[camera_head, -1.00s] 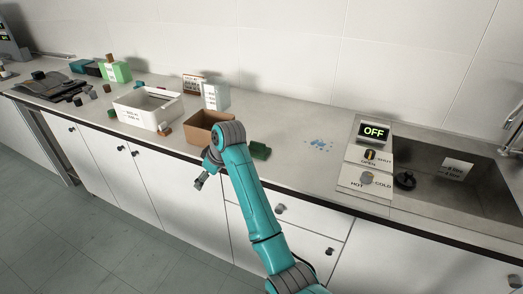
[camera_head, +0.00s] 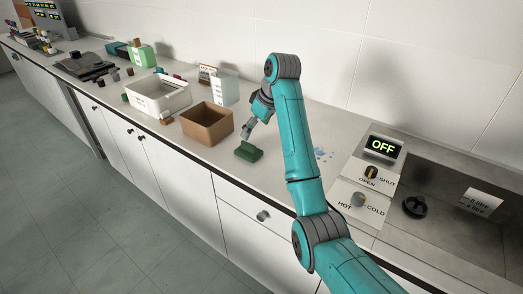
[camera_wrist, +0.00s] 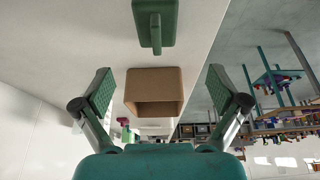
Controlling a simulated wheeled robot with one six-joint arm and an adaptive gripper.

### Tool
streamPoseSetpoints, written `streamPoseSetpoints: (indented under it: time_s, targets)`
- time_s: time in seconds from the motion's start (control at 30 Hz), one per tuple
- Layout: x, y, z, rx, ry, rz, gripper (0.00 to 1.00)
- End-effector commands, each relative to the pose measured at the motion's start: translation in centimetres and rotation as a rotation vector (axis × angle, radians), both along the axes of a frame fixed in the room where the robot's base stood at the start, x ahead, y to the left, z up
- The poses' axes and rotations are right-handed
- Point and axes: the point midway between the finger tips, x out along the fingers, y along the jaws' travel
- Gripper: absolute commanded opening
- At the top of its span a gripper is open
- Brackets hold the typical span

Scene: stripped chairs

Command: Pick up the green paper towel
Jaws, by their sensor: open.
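A dark green object (camera_head: 248,151) lies on the counter near its front edge, right of the brown box. In the wrist view the dark green object (camera_wrist: 168,24) shows a flat body with a raised, handle-like part. I cannot tell whether it is a paper towel. A bright green box (camera_head: 146,57) stands far back on the left. My gripper (camera_head: 247,132) is just above and behind the dark green object in the head view. In the wrist view my gripper (camera_wrist: 160,80) is open, with nothing between its fingers.
An open brown box (camera_head: 207,124) is left of the dark green object, with a white bin (camera_head: 158,96) beyond it. Blue spots (camera_head: 321,154) lie on the counter to the right. The control panel (camera_head: 366,178) and sink are farther right.

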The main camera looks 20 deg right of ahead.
Motion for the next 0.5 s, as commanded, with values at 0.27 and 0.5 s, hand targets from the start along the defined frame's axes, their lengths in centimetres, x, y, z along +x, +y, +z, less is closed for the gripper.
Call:
streamPoseSetpoints:
  time_s: [0.27, 0.5]
  targets:
    - [1.1, 1.0, -3.8, 0.001, 0.005, 0.002, 0.97]
    - [1.7, 1.3, -5.3, 0.001, 0.004, 0.0, 0.97]
